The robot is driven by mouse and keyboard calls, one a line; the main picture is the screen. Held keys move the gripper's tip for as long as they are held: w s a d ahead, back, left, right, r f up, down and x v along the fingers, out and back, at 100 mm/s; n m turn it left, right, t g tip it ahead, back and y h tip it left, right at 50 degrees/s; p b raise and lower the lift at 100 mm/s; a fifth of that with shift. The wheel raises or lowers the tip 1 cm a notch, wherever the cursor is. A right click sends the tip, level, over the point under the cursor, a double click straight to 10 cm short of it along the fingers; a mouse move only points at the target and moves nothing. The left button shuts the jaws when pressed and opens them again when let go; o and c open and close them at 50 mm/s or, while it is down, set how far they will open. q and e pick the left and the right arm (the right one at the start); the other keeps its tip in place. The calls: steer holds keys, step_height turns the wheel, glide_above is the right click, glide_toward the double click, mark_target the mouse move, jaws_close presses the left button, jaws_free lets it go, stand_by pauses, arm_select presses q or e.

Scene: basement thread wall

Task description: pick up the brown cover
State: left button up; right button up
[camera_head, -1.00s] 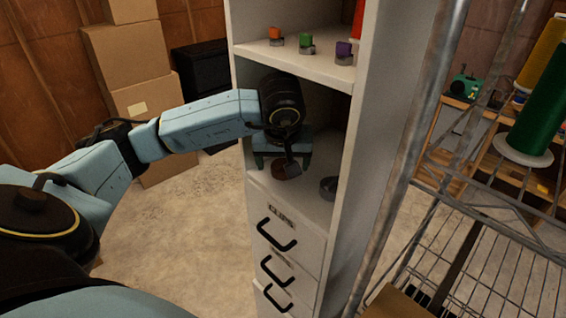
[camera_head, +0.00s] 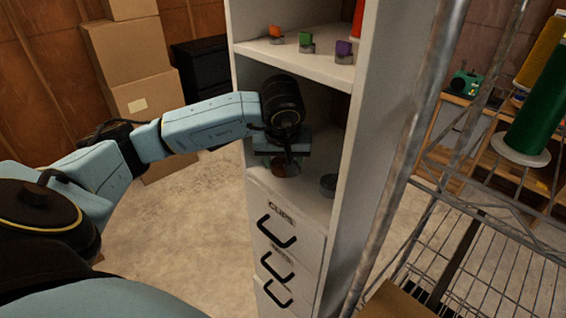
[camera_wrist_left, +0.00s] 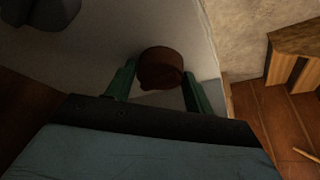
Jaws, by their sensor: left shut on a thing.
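The brown cover (camera_wrist_left: 160,66) is a small round piece between my left gripper's two green fingers in the left wrist view. In the head view the brown cover (camera_head: 279,170) shows only in part, below the gripper. My left gripper (camera_head: 284,164) reaches into the open compartment of the white cabinet, low over its shelf, and is shut on the cover. It also shows in the left wrist view (camera_wrist_left: 159,72). I cannot tell whether the cover still touches the shelf. My right gripper is out of view.
A dark grey round piece (camera_head: 328,185) sits on the same cabinet shelf (camera_head: 312,203), right of the gripper. The shelf above holds orange, green and purple pieces on grey bases. Drawers with black handles are below. A metal wire rack (camera_head: 470,225) stands at the right.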

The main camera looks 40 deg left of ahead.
arm_select(q)
steer(key=shift+r, duration=0.1)
steer(key=shift+r, duration=0.5)
steer(key=shift+s+d+r+b, duration=0.15)
steer(key=shift+d+b, duration=0.05)
steer(key=shift+b, duration=0.15)
steer(key=s+d+p, duration=0.8)
steer(key=s+d, duration=0.3)
steer(key=s, duration=0.2)
steer(key=shift+s+p, duration=0.2)
steer(key=shift+p, duration=0.1)
steer(key=shift+d, duration=0.1)
